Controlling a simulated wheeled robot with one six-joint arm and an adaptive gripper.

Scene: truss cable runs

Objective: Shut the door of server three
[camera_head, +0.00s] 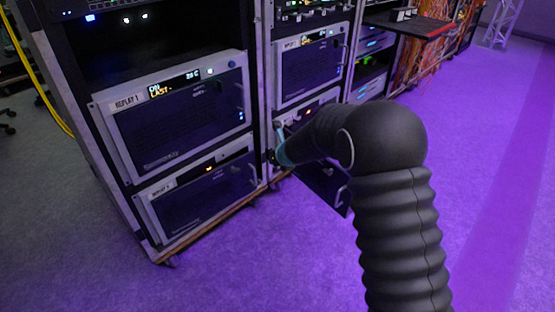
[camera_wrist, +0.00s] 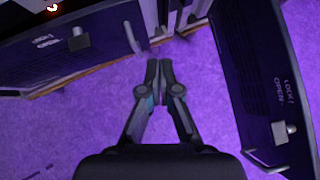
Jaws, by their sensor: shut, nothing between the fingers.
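A dark door (camera_head: 325,188) stands swung open at the lower server of the right-hand rack, partly hidden behind my arm. In the wrist view the open door (camera_wrist: 262,70) is at the right, with a latch block, a handle and "LOCK" and "OPEN" lettering. My gripper (camera_wrist: 158,68) is shut and empty, its tips over purple floor, left of the open door and apart from it. In the head view my arm mostly hides the gripper. I cannot read a server number three on this unit.
The shut front of the lower left server (camera_head: 205,190) sits under the "REPLAY 1" server (camera_head: 175,118); a shut panel (camera_wrist: 70,38) also shows at the wrist view's upper left. The upper right server (camera_head: 308,72) is above the open door. Purple floor (camera_head: 240,270) is clear in front.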

